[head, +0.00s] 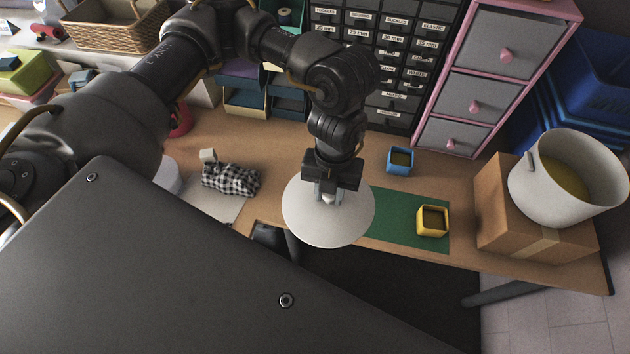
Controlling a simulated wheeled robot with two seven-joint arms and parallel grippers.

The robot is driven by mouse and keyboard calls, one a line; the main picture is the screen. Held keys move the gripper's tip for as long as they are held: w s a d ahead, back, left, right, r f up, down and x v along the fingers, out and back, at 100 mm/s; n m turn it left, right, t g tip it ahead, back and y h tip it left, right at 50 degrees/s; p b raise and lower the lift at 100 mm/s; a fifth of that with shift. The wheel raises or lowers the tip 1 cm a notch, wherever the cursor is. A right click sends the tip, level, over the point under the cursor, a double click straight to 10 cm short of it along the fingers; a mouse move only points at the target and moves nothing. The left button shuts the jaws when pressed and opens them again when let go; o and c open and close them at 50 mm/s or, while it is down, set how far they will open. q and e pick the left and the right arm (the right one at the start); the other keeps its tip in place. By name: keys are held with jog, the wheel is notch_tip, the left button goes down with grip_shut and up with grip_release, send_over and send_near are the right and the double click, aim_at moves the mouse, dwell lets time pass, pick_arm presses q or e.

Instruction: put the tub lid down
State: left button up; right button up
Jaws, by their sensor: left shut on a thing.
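The tub lid (328,225) is a pale grey-white disc. My left gripper (328,199) is shut on it from above, at the small knob in its middle. In the picture the lid lies over the front edge of the table and the left part of a green mat (385,228). I cannot tell how high it is above them. A white tub (528,190) stands open on a cardboard box (490,215) at the right, with something yellowish inside. My right gripper is not in view.
A yellow box (432,221) sits on the mat's right part. A blue box (400,161) stands behind the mat. A checked cloth bundle (231,180) lies left of the lid. Drawer units (475,75) line the back. Bare wood (460,180) shows between mat and drawers.

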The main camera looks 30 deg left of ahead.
pick_arm(q)
jog(key=w+a+f, duration=0.1)
jog(key=w+a, duration=0.1)
jog(key=w+a+f+p, duration=0.1)
jog(key=w+a+f, duration=0.1)
jog(key=w, duration=0.1)
jog(key=w+a+f, duration=0.1)
jog(key=w+a, duration=0.1)
jog(key=shift+w+a+f, duration=0.15)
jog(key=shift+a+f, duration=0.05)
jog(key=shift+a, duration=0.05)
jog(key=w+f, duration=0.1)
jog(key=w+a+f, duration=0.1)
jog(key=f, duration=0.1)
jog(key=w+a+f, duration=0.1)
jog(key=f, duration=0.1)
jog(key=shift+a, duration=0.15)
jog(key=shift+w+a+f, duration=0.1)
jog(key=shift+f, duration=0.85)
jog(key=shift+w+a+f, duration=0.1)
jog(key=shift+f, duration=0.8)
jog(key=shift+f+b, duration=0.2)
jog(key=shift+b, duration=0.15)
jog(key=o, duration=1)
jog(key=shift+r, duration=0.1)
jog(key=r, duration=0.4)
jog(key=w+r, duration=0.1)
jog(key=r, duration=0.7)
jog(key=shift+w+a+r, duration=0.1)
jog(key=shift+w+a, duration=0.05)
